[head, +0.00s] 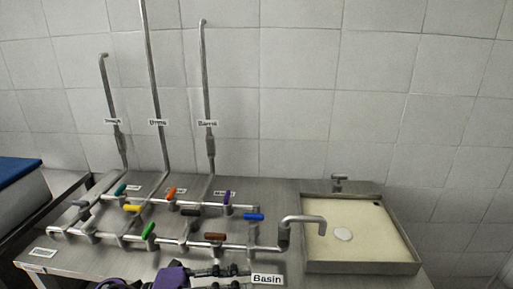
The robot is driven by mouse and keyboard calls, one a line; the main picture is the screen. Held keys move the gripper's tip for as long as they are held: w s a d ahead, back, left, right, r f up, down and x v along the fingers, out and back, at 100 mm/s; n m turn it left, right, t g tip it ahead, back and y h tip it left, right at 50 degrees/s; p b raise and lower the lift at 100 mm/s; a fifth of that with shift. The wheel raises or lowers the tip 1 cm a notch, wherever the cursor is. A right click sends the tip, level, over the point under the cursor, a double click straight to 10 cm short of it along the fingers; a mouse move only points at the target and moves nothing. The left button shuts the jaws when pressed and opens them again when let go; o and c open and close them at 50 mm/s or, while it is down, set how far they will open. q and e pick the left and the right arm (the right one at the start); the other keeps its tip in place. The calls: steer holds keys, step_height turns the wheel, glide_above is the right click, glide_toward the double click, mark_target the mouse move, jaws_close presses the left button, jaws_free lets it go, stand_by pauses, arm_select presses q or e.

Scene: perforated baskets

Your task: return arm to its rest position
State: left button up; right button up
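One of my arms shows at the bottom edge, with purple and black parts. It comes in from the lower left, so I take it as my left arm. My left gripper (238,272) points right, close to the "Basin" label (268,279) at the front of the metal table. It is small, dark and partly cut off by the frame, so I cannot tell whether its fingers are apart. I see nothing clearly held in it. My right gripper is not in view.
A steel table (80,262) carries a pipe network with several coloured valve handles, including green (148,230), brown (214,237) and blue (253,217). Tall pipes (207,90) rise at the back. A spout (305,219) reaches over the basin (360,267). A tiled wall stands behind.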

arm_select(q)
steer(key=a+f+n+t+y+p, duration=0.2)
steer(key=a+f+n+t+y, duration=0.95)
steer(key=n, duration=0.95)
steer(key=s+a+f+n+g+y, duration=0.2)
steer(key=s+f+n+y, duration=0.1)
steer(key=s+f, duration=0.6)
steer(key=s+a+f+n+g+y, duration=0.2)
steer(key=s+f+n, duration=0.4)
steer(key=s+f, duration=0.4)
steer(key=s+g+y+p, duration=0.1)
steer(key=s, duration=0.1)
steer(key=shift+s+a+f, duration=0.15)
steer(key=shift+s+a, duration=0.05)
steer(key=shift+s, duration=0.1)
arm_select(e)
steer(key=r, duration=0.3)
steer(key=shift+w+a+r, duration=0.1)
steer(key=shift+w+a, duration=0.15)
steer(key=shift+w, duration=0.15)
arm_select(q)
steer(key=shift+g, duration=0.25)
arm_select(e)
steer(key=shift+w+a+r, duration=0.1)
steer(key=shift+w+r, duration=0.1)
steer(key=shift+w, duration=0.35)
arm_select(q)
steer(key=shift+d, duration=0.1)
